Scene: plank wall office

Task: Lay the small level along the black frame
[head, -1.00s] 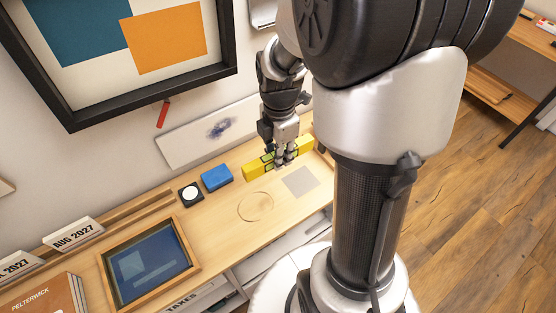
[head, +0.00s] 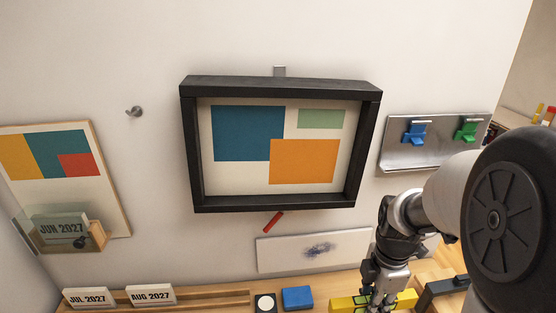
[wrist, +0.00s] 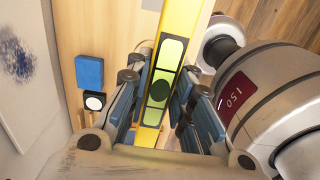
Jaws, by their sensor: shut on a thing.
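The black frame (head: 280,88) hangs on the wall in the middle of the head view, around a picture of coloured blocks. Its top edge is bare. The small level is a yellow bar (head: 405,299) with a green vial, low in the head view at the desk. The level (wrist: 174,42) runs between my fingers in the wrist view, its vial facing the camera. My gripper (head: 377,300) is shut on the level, below and to the right of the frame; it also shows in the wrist view (wrist: 158,108). I cannot tell whether the level touches the desk.
A red strip (head: 273,221) hangs below the frame. A whiteboard (head: 285,253) is on the wall beneath it. A metal rack (head: 440,153) with blue and green clips is at right. A blue block (head: 297,297) and a black-and-white puck (head: 265,303) are on the desk.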

